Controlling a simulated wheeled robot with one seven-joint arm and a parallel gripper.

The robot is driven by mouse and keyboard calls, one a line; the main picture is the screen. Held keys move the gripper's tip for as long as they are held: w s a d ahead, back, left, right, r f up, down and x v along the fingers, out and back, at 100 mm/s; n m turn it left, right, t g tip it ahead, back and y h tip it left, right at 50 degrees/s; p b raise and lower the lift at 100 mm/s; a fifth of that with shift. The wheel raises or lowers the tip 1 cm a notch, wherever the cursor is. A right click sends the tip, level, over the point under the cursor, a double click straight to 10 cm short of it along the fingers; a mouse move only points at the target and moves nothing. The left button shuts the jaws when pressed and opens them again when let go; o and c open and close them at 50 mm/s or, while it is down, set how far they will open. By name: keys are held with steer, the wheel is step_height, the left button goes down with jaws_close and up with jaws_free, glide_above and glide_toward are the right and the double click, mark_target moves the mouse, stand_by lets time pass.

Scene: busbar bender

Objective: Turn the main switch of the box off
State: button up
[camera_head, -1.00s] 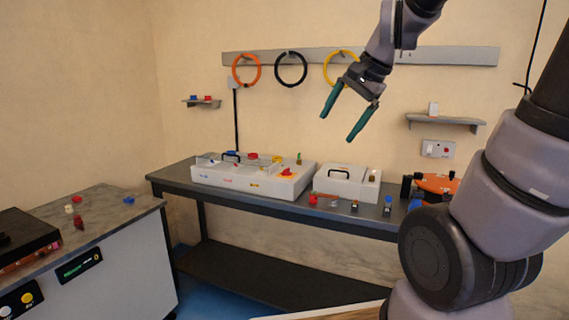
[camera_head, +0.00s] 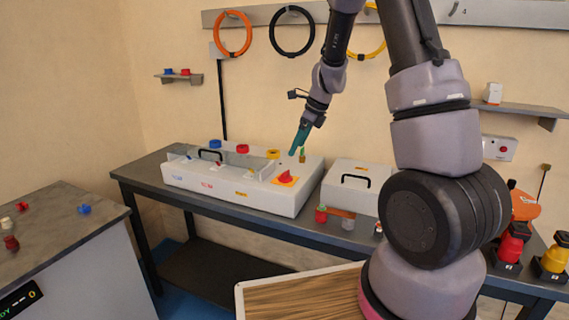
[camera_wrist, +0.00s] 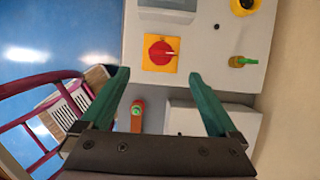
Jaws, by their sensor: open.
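The box (camera_head: 236,190) is a long white case on the grey workbench, with a black handle and a open-topped part at its left. Its main switch is a red rotary knob (camera_head: 284,177) on a yellow square plate at the box's right end. In the wrist view the red knob (camera_wrist: 161,52) shows beyond my fingertips, above and between them, with a pale pointer mark towards the right. My gripper (camera_wrist: 162,80) is open and empty, its two green fingers apart. In the head view my gripper (camera_head: 296,150) hangs above the box, close to the knob and not touching it.
A green-topped key-like part (camera_head: 302,155) stands on the box behind the knob. A smaller white case (camera_head: 354,186) with a handle stands to the right. Red and yellow plugs (camera_head: 512,243) sit on the bench's right. Cable rings (camera_head: 292,31) hang on the wall.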

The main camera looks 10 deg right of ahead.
mark_target(285, 172)
steer(key=x, duration=1.1)
steer(key=shift+w+d, duration=0.1)
steer(key=c, duration=1.4)
